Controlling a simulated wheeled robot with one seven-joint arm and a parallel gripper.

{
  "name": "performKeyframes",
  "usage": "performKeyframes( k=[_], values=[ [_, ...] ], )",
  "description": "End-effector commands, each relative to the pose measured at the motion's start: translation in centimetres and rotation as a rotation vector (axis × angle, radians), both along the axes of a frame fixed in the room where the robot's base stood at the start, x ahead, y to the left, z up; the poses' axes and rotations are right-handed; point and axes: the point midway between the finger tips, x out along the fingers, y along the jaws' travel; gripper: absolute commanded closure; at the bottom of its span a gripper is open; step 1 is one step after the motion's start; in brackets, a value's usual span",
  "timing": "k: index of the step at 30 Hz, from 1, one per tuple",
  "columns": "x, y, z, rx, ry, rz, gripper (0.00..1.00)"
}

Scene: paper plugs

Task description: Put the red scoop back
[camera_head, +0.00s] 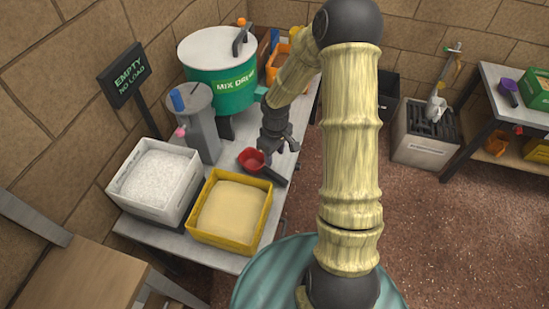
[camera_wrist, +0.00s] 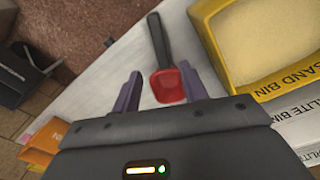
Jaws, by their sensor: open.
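The red scoop (camera_head: 252,160) lies on the pale bench (camera_head: 150,231), near the yellow sand bin (camera_head: 194,235). Its dark handle points toward the bench's front edge. In the wrist view the scoop (camera_wrist: 168,86) shows a red bowl and a black handle pointing up the picture. My gripper (camera_head: 273,141) is just above and beside the scoop in the head view. In the wrist view my gripper (camera_wrist: 160,72) is open, with one finger on each side of the red bowl. I cannot tell whether the fingers touch it.
A white bin (camera_head: 121,205) of white grains stands left of the sand bin. Behind are a grey device (camera_head: 201,130), a green-and-white mix drum (camera_head: 216,77) and orange bins. An "EMPTY NO LOAD" sign (camera_head: 126,76) stands at left.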

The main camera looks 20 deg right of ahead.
Motion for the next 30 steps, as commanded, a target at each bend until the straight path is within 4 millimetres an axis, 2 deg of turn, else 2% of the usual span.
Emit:
performKeyframes(
  k=[19, 23, 30],
  values=[
    [-0.2, 0.0, 0.5, -0.005, -0.003, -0.006, 0.57],
    [-1.3, 0.2, 2.4, -0.021, -0.015, -0.047, 0.57],
    [-5.7, 0.9, 8.3, -0.044, -0.077, -0.227, 0.57]
  ],
)
